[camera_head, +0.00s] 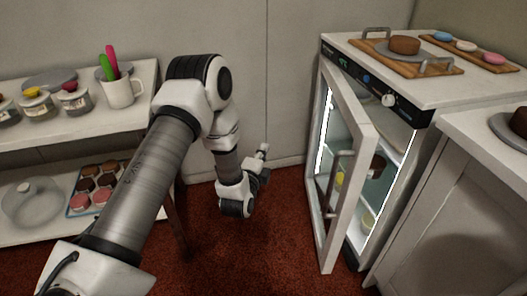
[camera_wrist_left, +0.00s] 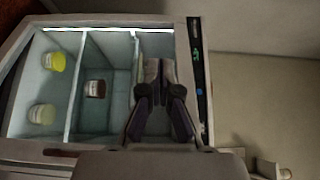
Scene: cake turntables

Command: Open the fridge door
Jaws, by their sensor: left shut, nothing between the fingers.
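The white fridge (camera_head: 420,122) stands at the right in the head view. Its glass-panelled door (camera_head: 367,150) is partly open, its free edge swung out toward me. The grey bar handle (camera_head: 332,184) is on the door. My left gripper (camera_head: 264,152) is left of the door, apart from the handle, shut and empty. In the left wrist view the left gripper (camera_wrist_left: 153,66) shows before the lit fridge interior (camera_wrist_left: 112,58), seen turned sideways. Several jars stand inside, among them a yellow-topped one (camera_wrist_left: 54,61). My right gripper is not in view.
A wooden tray (camera_head: 445,69) with a cake lies on the fridge top. A white cabinet (camera_head: 455,185) stands close at the right. A white shelf (camera_head: 60,135) with jars and a mug (camera_head: 122,92) is at the left. Red floor (camera_head: 265,245) between them is clear.

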